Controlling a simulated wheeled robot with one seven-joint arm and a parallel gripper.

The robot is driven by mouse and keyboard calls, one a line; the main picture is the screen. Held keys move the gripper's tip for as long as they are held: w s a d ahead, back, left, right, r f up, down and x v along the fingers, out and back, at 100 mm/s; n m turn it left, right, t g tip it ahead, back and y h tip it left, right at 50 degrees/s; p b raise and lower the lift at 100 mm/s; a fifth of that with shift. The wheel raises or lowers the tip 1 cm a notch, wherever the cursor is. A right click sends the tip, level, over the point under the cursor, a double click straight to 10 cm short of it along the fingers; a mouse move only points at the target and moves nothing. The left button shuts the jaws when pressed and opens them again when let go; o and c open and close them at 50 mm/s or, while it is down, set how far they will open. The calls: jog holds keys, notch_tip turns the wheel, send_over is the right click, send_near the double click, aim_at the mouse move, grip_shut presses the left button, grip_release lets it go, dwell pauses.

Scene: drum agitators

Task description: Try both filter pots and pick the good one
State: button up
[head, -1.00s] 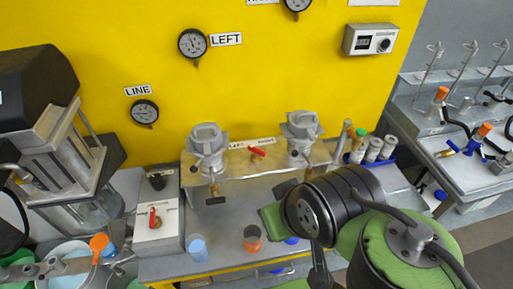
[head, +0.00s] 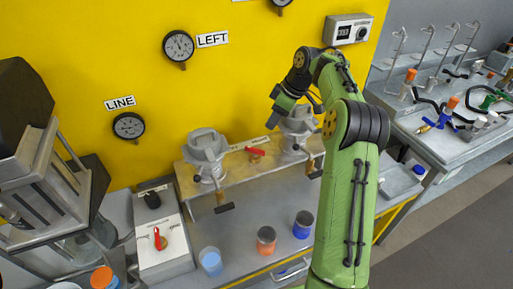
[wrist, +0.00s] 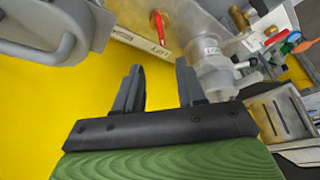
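Two grey filter pots with lids stand on a raised shelf against the yellow wall. The left pot (head: 207,150) is clear of my arm in the head view. The right pot (head: 298,128) is partly hidden by my arm. A red-handled lever (head: 255,153) sits between them. My gripper (head: 281,104) is just above and left of the right pot's top. In the wrist view my gripper (wrist: 158,72) has its fingers apart with nothing between them. That view shows the left pot (wrist: 212,72) beyond the fingers and a large grey handled part (wrist: 35,30) close by. I cannot tell whether anything touches.
Gauges labelled LEFT (head: 178,46) and LINE (head: 128,126) hang on the wall. A box with a red switch (head: 160,240) stands left. A light-blue cup (head: 210,262), an orange-banded cup (head: 266,240) and a blue-banded cup (head: 303,224) stand on the bench front.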

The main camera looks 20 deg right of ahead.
aim_at(255, 148)
jog(key=b+x, duration=0.2)
jog(key=x, duration=1.3)
jog(key=shift+a+f, duration=0.1)
jog(key=shift+f, duration=0.1)
grip_shut()
